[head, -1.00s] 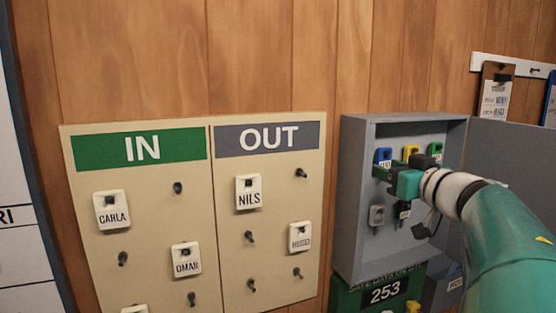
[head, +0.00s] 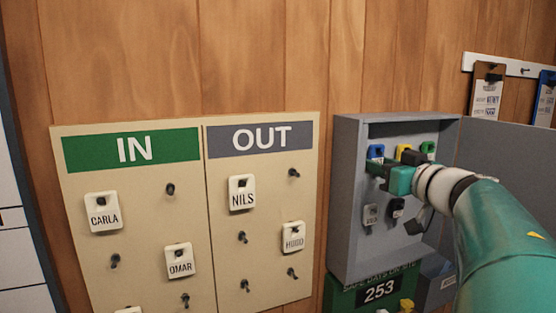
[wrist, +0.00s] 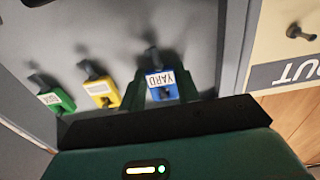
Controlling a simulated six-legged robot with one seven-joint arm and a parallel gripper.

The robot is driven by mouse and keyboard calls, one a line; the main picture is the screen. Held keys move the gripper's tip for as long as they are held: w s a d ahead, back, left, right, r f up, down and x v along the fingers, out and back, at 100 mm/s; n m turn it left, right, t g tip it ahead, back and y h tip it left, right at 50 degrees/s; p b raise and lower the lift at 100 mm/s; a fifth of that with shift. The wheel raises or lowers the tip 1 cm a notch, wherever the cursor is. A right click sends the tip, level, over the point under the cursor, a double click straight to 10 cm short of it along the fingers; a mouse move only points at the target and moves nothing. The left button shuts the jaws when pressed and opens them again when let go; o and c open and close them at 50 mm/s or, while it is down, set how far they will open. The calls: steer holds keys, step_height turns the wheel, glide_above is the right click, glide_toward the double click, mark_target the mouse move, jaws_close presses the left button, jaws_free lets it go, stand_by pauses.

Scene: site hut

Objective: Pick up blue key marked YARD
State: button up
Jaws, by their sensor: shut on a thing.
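The blue key marked YARD (wrist: 162,87) shows in the wrist view, its label upside down, by a hook on the back of the grey key cabinet (head: 345,200). My gripper (wrist: 164,94) has a finger on each side of the blue key and is shut on it. In the head view the blue key (head: 376,151) shows just above my gripper (head: 377,172) in the upper left of the cabinet. Its lower part is hidden there.
A yellow key (wrist: 101,90) and a green key (wrist: 57,101) hang beside it. Grey (head: 371,214) and black (head: 396,207) keys hang below. The cabinet door (head: 505,165) stands open at right. The IN/OUT board (head: 133,190) is at left.

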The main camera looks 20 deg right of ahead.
steer(key=shift+s, duration=0.15)
steer(key=s, duration=0.6)
steer(key=shift+s, duration=0.35)
stand_by(1.0)
